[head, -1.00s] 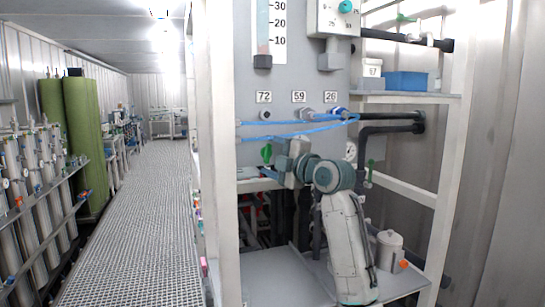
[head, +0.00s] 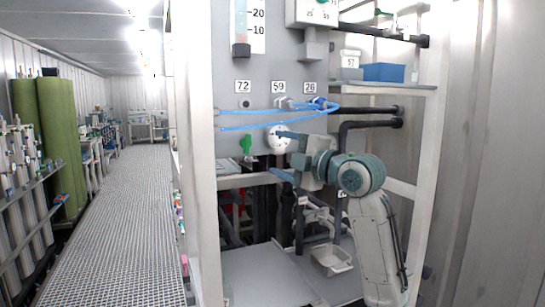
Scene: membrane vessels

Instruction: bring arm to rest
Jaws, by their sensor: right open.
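My right arm (head: 372,225) rises from the lower right of the head view and bends to the left at its teal wrist joint. My right gripper (head: 284,155) points left, with its two blue-grey fingers spread apart and nothing between them. It appears in front of the grey panel, below the label 59, and its upper finger overlaps a round white gauge (head: 279,143). Whether it touches anything there I cannot tell. My left gripper is not in the head view.
Blue tubes (head: 250,126) run across the grey panel (head: 265,65) above the gripper. A green valve handle (head: 246,143) is to its left. A pale bin (head: 331,260) lies below. A blue box (head: 384,73) sits on the upper right shelf. A grated aisle (head: 120,220) is clear at left.

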